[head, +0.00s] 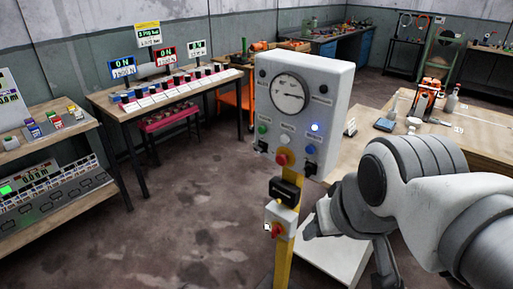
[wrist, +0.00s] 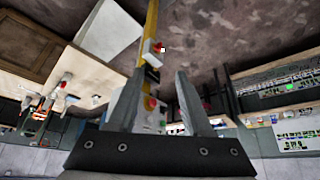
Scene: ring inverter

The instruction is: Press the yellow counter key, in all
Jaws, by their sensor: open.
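My gripper (wrist: 160,75) is open and empty in the wrist view, its two grey fingers apart. The yellow post and a control box with a red knob show beyond and between the fingers. In the head view my arm comes in from the right, its end low beside the post. I cannot single out a yellow counter key for certain. Small coloured blocks (head: 53,121), some with yellowish parts, stand on the left bench. A yellow-framed display (head: 148,34) stands behind the bench with the row of keys (head: 170,86).
A white panel (head: 300,105) with a dial, coloured buttons and a lit blue lamp stands on a yellow post (head: 285,262) before my arm. A smaller box (head: 280,220) with a red knob is below. A wooden table (head: 470,140) stands right. Floor left of the post is clear.

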